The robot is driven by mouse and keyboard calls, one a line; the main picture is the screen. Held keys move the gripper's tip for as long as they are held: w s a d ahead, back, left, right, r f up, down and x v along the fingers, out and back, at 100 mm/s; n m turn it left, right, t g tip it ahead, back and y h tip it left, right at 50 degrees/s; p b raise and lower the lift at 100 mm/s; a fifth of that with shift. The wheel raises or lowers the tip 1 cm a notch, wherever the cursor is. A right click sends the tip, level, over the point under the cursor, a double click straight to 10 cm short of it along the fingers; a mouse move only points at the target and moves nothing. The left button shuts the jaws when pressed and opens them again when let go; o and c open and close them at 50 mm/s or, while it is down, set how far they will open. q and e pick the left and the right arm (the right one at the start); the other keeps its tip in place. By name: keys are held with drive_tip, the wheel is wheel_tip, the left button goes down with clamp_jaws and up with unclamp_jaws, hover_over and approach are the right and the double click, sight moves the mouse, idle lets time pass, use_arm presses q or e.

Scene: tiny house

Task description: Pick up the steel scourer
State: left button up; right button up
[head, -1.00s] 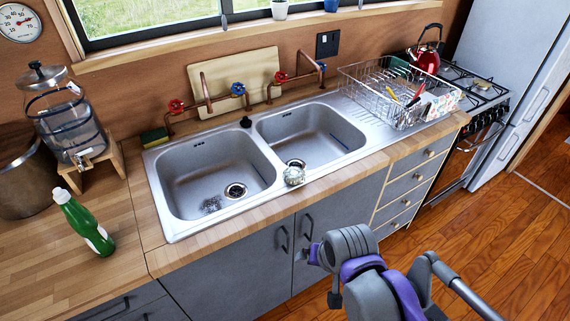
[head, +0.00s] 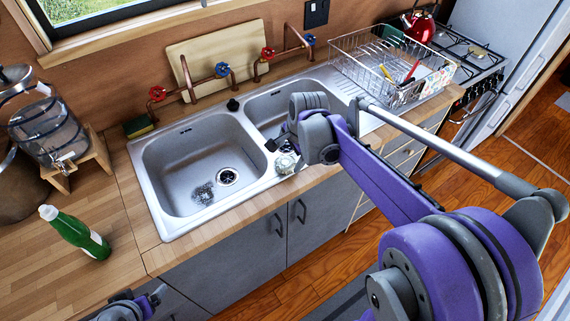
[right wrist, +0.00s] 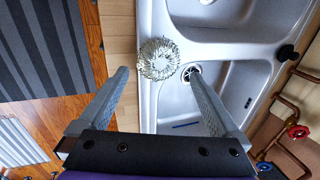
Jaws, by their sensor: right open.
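The steel scourer (head: 285,163) is a round ball of silvery wire on the front part of the steel sink, by the divider between the two basins. In the right wrist view the scourer (right wrist: 158,58) lies just beyond and between the fingertips. My right gripper (right wrist: 158,79) is open with nothing between its fingers. In the head view the right gripper (head: 282,140) hangs over the sink, close to the scourer, with its fingers mostly hidden. Part of my left gripper (head: 138,304) shows at the bottom left edge; its jaws are unclear.
The sink's left basin (head: 190,160) is open, with a dark mesh-like patch near its drain. Copper taps (head: 222,70) rise behind. A wire dish rack (head: 385,75) stands right, a green bottle (head: 75,232) and glass dispenser (head: 47,130) left. Wooden counter in front is clear.

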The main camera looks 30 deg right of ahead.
sight(286, 162)
drive_tip(key=x, duration=0.5)
drive_tip(key=shift+s+a, duration=0.1)
drive_tip(key=shift+s, duration=0.05)
drive_tip(key=c, duration=1.1)
